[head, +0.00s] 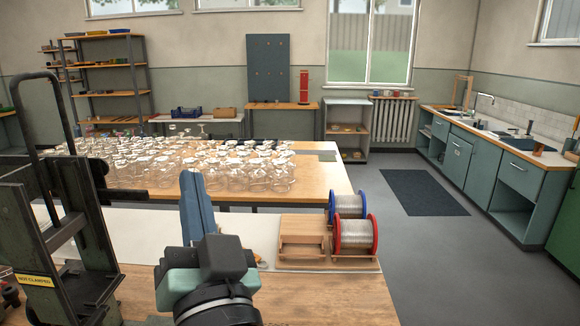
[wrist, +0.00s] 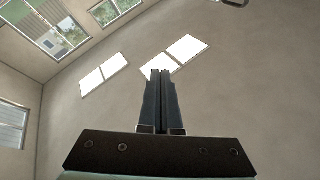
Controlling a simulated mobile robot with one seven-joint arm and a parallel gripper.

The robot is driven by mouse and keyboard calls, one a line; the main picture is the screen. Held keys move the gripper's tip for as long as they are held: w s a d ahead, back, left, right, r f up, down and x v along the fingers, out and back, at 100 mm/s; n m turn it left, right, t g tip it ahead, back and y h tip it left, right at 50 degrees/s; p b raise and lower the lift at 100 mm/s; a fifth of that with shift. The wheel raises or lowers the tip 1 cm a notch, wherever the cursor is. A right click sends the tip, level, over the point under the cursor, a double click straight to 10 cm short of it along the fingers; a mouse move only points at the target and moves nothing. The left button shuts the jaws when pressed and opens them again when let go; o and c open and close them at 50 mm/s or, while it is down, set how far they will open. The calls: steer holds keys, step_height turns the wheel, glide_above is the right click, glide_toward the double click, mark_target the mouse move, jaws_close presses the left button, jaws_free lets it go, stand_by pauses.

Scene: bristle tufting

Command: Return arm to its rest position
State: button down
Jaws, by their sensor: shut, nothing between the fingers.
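My gripper (head: 196,200) stands upright above the front workbench in the head view, its blue-grey fingers pointing up. In the wrist view my gripper (wrist: 161,75) shows its two dark fingers side by side, closed together with nothing between them. Behind the fingers, the wrist view shows only ceiling, bright light patches and windows. My gripper is apart from the things on the bench.
A wooden block (head: 302,228) and spools with a blue rim (head: 349,204) and a red rim (head: 355,235) sit right of my gripper. Many glass jars (head: 235,172) crowd the table behind. A black metal frame (head: 75,195) stands at left.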

steer(key=s+d+r+t+h, duration=0.3)
steer(key=s+d+r+h, duration=0.1)
steer(key=r, duration=0.5)
steer(key=s+d+r+t+h+p, duration=0.1)
steer(key=s+d+r+t+h, duration=0.2)
steer(key=r, duration=0.7)
steer(key=s+d+h, duration=0.1)
steer(key=s+d, duration=0.1)
steer(key=d, duration=0.1)
steer(key=shift+s+d+n, duration=0.3)
steer(key=shift+s+n, duration=0.05)
steer(key=shift+n, duration=0.05)
